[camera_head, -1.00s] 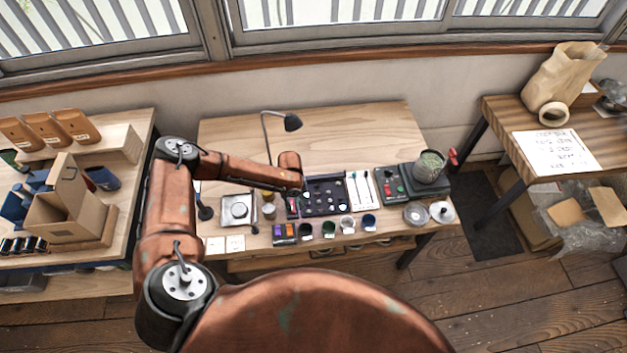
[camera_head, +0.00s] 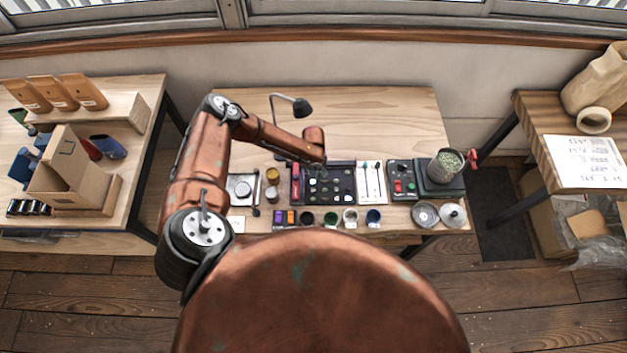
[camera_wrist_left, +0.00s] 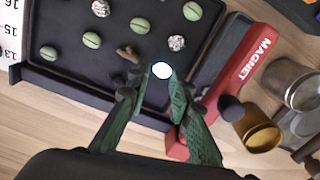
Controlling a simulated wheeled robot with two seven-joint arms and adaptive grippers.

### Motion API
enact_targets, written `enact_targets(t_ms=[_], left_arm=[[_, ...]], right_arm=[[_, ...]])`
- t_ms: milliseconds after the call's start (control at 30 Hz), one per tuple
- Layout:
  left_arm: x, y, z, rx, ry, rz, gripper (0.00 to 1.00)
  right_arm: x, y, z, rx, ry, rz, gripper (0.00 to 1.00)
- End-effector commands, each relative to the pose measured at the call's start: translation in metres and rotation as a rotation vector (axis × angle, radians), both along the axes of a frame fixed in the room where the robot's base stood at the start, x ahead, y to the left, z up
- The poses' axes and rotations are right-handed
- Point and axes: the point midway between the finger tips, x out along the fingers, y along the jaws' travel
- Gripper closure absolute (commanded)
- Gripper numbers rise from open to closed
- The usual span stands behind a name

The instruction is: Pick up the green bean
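In the left wrist view several green beans (camera_wrist_left: 140,24) lie apart on a dark tray (camera_wrist_left: 70,80), among silvery crumpled balls (camera_wrist_left: 176,43) and a small brown piece (camera_wrist_left: 128,53). A bright white round spot (camera_wrist_left: 161,69) shows between my fingertips; I cannot tell what it is. My left gripper (camera_wrist_left: 155,87) is open, its green fingers apart over the tray's edge with no bean between them. In the head view my left gripper (camera_head: 319,164) is over the back part of the tray (camera_head: 350,199), and single beans are too small to tell. My right gripper is not in view.
A red magnet (camera_wrist_left: 247,70) lies close beside my fingers, with a brass cup (camera_wrist_left: 262,137) and a glass jar (camera_wrist_left: 292,84) beyond it. Small cups (camera_head: 351,216) line the table front. A lamp (camera_head: 301,107) stands behind.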

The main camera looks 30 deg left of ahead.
Motion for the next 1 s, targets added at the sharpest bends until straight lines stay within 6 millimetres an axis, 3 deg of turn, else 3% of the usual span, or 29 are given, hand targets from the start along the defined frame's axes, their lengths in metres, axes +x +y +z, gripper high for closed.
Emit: enact_targets(t_ms=[200,400,567,1000], left_arm=[[0.0,0.001,-0.018,0.001,-0.001,0.001,0.8],[0.0,0.0,-0.017,-0.001,-0.001,0.0,0.8],[0.0,0.0,-0.017,0.0,0.0,0.0,0.91],[0.0,0.0,-0.014,-0.001,-0.001,0.001,0.91]], right_arm=[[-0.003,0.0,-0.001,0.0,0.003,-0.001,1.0],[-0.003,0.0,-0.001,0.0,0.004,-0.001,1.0],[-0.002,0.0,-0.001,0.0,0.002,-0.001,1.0],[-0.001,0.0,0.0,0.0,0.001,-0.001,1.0]])
